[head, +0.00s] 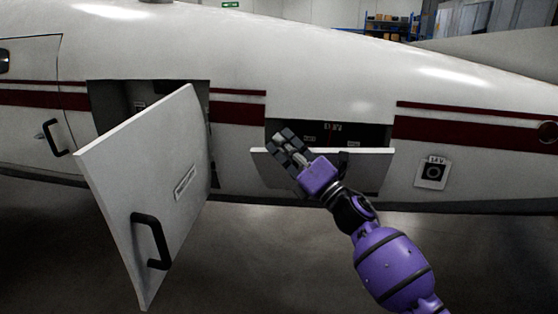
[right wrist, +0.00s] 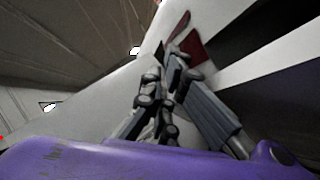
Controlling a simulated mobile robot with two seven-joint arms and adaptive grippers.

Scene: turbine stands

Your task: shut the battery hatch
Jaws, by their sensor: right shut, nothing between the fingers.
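The white fuselage (head: 330,70) has an opening (head: 355,133) in its red stripe, with small labels inside. Its white panel (head: 372,172), which I take as the battery hatch from the 24 V placard (head: 433,172) to its right, hangs open, tilted out along the opening's lower part. A small black handle shows near its top edge. My right gripper (head: 287,146) is shut and empty, in front of the panel's left part, and hides some of it. I cannot tell whether they touch. The right wrist view shows the shut fingers (right wrist: 172,80) close to white and red surfaces. My left gripper is out of view.
A larger white door (head: 165,165) with a black handle (head: 150,240) stands swung open at left, jutting out towards me. Another black handle (head: 55,137) is at far left. The floor (head: 270,260) below the fuselage looks clear.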

